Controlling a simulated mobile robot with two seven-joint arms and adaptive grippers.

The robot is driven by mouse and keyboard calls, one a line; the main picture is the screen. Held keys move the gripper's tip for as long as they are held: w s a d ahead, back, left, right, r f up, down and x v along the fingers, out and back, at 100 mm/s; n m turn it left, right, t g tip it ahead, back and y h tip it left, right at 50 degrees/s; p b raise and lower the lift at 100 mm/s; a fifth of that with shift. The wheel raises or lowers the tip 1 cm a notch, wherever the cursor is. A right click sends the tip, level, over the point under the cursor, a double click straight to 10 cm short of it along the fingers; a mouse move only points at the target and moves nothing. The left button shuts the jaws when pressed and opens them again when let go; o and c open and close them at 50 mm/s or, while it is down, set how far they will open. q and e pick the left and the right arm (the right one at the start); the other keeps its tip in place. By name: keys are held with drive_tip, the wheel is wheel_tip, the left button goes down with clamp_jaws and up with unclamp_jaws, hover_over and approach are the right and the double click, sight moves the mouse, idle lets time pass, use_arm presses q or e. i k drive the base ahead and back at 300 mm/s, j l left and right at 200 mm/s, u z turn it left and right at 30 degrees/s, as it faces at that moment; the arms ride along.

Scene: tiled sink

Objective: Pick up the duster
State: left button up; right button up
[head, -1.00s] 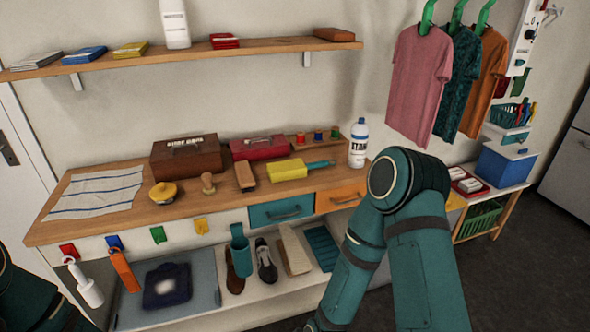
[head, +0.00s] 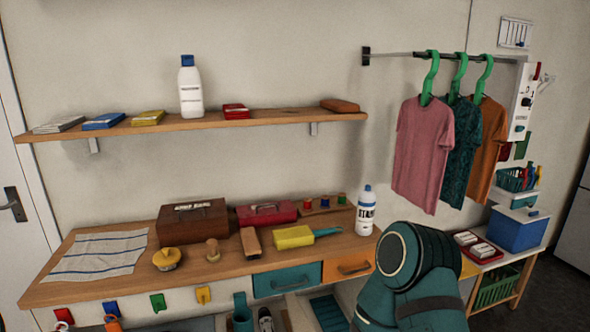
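A yellow block-shaped head with a teal handle, which looks like the duster (head: 293,237), lies flat on the wooden counter (head: 110,283) in the head view. Its handle points right, toward the white bottle. My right arm shows at the bottom right, in front of the counter, but its gripper is out of the picture. My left arm and gripper are not in the picture. Nothing is seen touching the duster.
A wooden brush (head: 250,241) lies left of the duster, a red box (head: 266,213) behind it, and a white bottle (head: 366,211) to its right. A brown toolbox (head: 193,222) stands further left. A shelf (head: 260,121) hangs above; shirts (head: 423,152) hang at right.

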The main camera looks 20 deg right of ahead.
sight(293, 237)
drive_tip(key=i+l+u, duration=0.15)
drive_tip(key=l, duration=0.2)
drive_tip(key=i+l+u, duration=0.2)
drive_tip(key=l, duration=0.15)
drive_tip(key=l+u, duration=0.15)
drive_tip(key=l, duration=0.2)
drive_tip(key=i+l+u, duration=0.2)
drive_tip(key=l, duration=0.2)
drive_tip(key=k, duration=0.1)
